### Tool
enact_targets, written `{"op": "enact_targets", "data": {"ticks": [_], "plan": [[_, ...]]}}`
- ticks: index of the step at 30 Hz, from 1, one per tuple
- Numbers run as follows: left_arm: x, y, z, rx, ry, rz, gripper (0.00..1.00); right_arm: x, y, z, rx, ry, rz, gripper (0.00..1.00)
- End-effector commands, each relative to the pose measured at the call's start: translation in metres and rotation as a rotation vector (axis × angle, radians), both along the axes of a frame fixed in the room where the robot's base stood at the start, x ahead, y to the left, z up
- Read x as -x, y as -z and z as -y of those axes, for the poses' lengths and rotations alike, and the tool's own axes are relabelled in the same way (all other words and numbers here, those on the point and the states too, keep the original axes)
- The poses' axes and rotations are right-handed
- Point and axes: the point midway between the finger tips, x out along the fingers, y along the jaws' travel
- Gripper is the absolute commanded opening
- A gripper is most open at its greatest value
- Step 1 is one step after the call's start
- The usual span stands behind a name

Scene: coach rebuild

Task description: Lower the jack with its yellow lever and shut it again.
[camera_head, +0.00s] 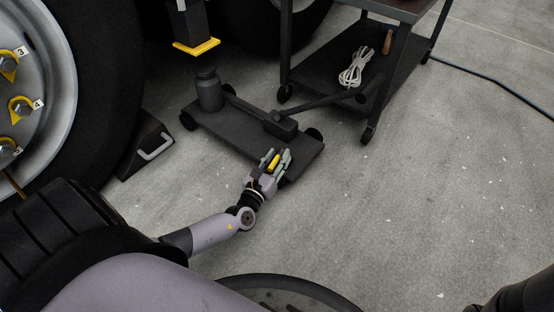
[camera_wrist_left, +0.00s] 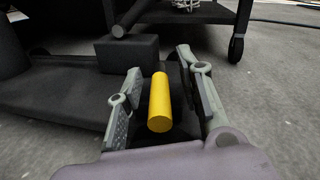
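The dark trolley jack (camera_head: 235,130) stands on the floor, its round column (camera_head: 208,92) below the yellow-edged pad (camera_head: 197,47) with a gap between them. Its yellow lever (camera_head: 274,163) is at the jack's near right end. My left gripper (camera_head: 272,160) is at the lever. In the left wrist view the yellow lever (camera_wrist_left: 160,104) stands between the two fingers of my left gripper (camera_wrist_left: 160,95), with room on both sides, so the gripper is open around it. My right gripper is not in view; only a dark part of my body shows at the lower right.
A dark cart (camera_head: 335,70) with a coiled white cable (camera_head: 355,67) stands behind the jack. A wheel chock (camera_head: 147,147) with a pale handle sits by the big wheel (camera_head: 70,60) at left. A dark cable (camera_head: 490,82) lies at right.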

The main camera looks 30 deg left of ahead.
Motion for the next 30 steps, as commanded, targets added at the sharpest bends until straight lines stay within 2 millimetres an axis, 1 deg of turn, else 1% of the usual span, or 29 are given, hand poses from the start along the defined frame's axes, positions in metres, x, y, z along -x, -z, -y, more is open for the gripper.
{"op": "enact_targets", "data": {"ticks": [6, 21, 30], "plan": [[-0.0002, -0.0002, -0.0002, 0.0, 0.0, 0.0, 0.34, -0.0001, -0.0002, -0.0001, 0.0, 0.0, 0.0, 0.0], [0.0001, -0.0001, 0.0, 0.0, 0.0, 0.0, 0.01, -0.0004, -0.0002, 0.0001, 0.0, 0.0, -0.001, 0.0], [0.0002, 0.0, 0.0002, 0.0, 0.001, 0.0, 0.0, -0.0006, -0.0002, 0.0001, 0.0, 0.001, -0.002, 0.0]]}}
